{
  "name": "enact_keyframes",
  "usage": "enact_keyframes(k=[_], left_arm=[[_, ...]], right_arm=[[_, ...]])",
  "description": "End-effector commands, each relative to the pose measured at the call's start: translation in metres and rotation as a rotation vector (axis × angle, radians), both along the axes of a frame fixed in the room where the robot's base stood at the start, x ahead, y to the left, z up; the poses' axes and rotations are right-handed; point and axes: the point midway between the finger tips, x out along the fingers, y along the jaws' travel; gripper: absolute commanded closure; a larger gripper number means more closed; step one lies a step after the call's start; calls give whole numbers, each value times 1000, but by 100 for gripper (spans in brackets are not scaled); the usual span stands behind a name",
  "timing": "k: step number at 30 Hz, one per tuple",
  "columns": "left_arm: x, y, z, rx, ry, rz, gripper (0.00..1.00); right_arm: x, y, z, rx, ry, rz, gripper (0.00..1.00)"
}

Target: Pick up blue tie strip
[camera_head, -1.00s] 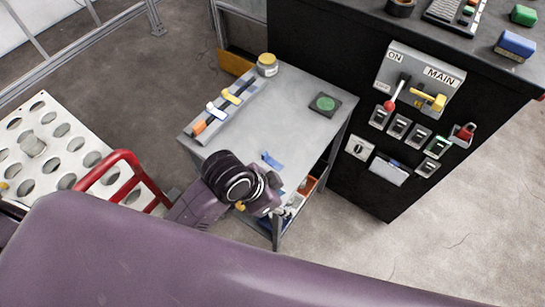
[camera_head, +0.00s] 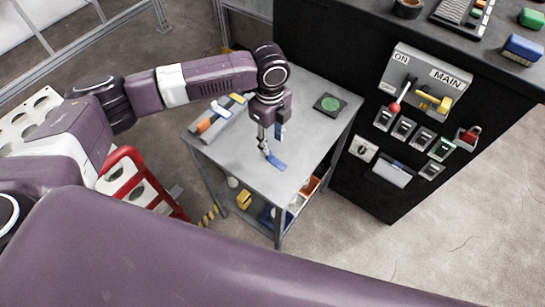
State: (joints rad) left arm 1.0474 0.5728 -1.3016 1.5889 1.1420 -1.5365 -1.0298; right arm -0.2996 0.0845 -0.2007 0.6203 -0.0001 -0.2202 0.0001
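The blue tie strip (camera_head: 276,163) lies on the grey table top, towards its front edge. My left gripper (camera_head: 265,150) points down from above, with its fingertips at the left end of the strip. Whether the fingers touch the strip or are closed on it is too small to tell. A second small blue patch (camera_head: 279,131) shows beside the fingers, and I cannot tell what it belongs to. My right gripper is not in view.
The grey table (camera_head: 312,128) carries a green round button (camera_head: 329,103) and a rack with coloured pieces (camera_head: 207,125), partly behind my arm. A dark cabinet with switches (camera_head: 430,100) stands at right. Bins sit on the lower shelf (camera_head: 285,212). A red frame (camera_head: 130,160) is at left.

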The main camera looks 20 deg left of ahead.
Motion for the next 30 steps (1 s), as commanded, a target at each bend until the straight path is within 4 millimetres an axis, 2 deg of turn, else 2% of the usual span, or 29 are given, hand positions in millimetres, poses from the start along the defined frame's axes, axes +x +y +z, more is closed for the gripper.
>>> enact_keyframes(k=[5,11,17,21,30], left_arm=[[6,9,-2,15,5,-7,65],[5,8,-24,14,5,-6,65],[3,5,-52,15,5,-7,65],[3,5,-69,14,4,-6,65],[4,5,-74,13,2,-7,67]], right_arm=[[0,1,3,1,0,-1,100],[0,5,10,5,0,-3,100],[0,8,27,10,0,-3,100],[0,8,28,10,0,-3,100],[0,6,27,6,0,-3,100]])
